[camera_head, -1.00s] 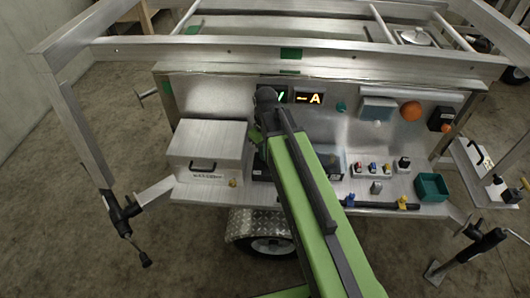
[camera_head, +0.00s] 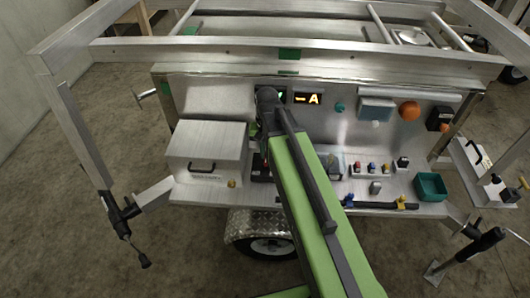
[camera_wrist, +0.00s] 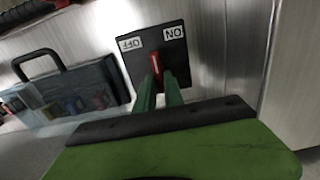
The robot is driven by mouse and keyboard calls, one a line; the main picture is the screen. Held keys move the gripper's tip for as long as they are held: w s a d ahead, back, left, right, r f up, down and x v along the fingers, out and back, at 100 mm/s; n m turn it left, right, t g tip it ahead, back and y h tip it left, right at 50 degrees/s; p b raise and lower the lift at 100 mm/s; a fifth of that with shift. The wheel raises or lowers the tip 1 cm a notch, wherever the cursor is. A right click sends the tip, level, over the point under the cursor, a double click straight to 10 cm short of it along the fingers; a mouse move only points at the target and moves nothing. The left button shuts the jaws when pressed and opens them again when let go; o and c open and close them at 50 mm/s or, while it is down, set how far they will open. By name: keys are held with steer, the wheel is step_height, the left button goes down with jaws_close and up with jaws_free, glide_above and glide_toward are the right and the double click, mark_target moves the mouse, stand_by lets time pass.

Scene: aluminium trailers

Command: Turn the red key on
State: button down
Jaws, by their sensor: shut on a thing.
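The red key (camera_wrist: 155,64) shows in the wrist view on a black plate (camera_wrist: 136,64). The plate carries an OFF label (camera_wrist: 130,44) and an ON label (camera_wrist: 174,32), both upside down in this view. The key's visible part stands nearly upright in the picture, below and between the two labels. My gripper (camera_wrist: 160,85) has its green fingers on either side of the key's lower part, shut on it. In the head view, my green arm reaches to the trailer's front panel (camera_head: 350,125) and hides the key and fingertips.
A clear case with a black handle (camera_wrist: 70,88) stands left of the plate in the wrist view. In the head view, a closed metal box (camera_head: 207,146), a lit display (camera_head: 307,98), an orange ball (camera_head: 409,111) and a green bin (camera_head: 431,186) are around the arm.

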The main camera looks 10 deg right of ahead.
steer(key=m, duration=0.4)
steer(key=shift+s+d+m, duration=0.1)
steer(key=shift+d+m, duration=0.1)
steer(key=shift+m, duration=0.1)
steer(key=m, duration=0.4)
steer(key=shift+s+d, duration=0.1)
steer(key=shift+s, duration=0.05)
steer(key=shift+m, duration=0.3)
steer(key=c, duration=1.4)
jaws_free()
steer(key=shift+c, duration=0.2)
step_height(320, 180, up, 17)
steer(key=p, duration=1.7)
steer(key=shift+r, duration=0.15)
